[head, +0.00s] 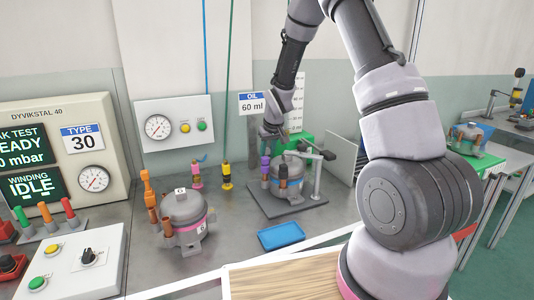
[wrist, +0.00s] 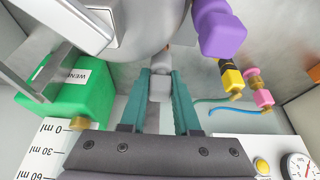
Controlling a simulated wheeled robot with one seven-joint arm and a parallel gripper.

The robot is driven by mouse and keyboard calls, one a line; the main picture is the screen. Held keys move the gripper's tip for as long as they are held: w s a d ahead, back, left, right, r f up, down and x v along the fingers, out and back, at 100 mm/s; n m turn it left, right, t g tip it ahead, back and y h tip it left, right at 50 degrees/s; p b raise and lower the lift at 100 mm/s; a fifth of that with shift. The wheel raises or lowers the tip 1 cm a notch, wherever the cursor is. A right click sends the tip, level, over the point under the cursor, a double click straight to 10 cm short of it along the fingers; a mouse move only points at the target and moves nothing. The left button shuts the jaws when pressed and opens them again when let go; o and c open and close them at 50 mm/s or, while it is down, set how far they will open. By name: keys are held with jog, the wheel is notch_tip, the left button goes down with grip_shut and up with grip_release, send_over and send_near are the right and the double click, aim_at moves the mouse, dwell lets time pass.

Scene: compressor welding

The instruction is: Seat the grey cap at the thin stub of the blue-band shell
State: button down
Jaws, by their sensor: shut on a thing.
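The blue-band shell (head: 288,162) stands upright on a dark plate on the bench in the head view, under a grey clamp arm. Its grey dome fills the top of the wrist view (wrist: 150,25). My gripper (wrist: 163,76) is shut on the grey cap (wrist: 159,90), between its teal fingers. A short coppery stub shows just beyond the cap, at the shell's side; whether cap and stub touch, I cannot tell. A purple cap (wrist: 220,30) stands on the shell to the right of my fingers. In the head view my gripper (head: 271,133) is behind the shell, its fingertips unclear.
A green box (wrist: 75,100) and the grey clamp post are close left of my fingers in the wrist view. Yellow (head: 227,176) and pink (head: 197,176) fittings stand near the wall. A pink-band shell (head: 184,213) and an empty blue tray (head: 281,236) are nearer the front.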

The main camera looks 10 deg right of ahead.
jog(key=c, duration=0.6)
grip_release()
jog(key=shift+o, duration=0.2)
jog(key=shift+r, duration=0.1)
jog(key=s+d+r+m, duration=0.1)
jog(key=s+d+r, duration=0.1)
jog(key=s+r, duration=0.45)
jog(key=s+d+r+m+t, duration=0.1)
jog(key=s+r, duration=0.3)
jog(key=r, duration=0.6)
jog(key=s+d+r+m, duration=0.1)
jog(key=s+d+r, duration=0.1)
jog(key=s+r, duration=0.5)
jog(key=s+r+m+t+y, duration=0.1)
jog(key=s+r+m, duration=0.2)
jog(key=s+r, duration=0.4)
jog(key=s, duration=0.8)
jog(key=shift+s+d+r+m+t, duration=0.25)
jog(key=shift+d+r+m+t, duration=0.05)
jog(key=shift+d+r+t, duration=0.1)
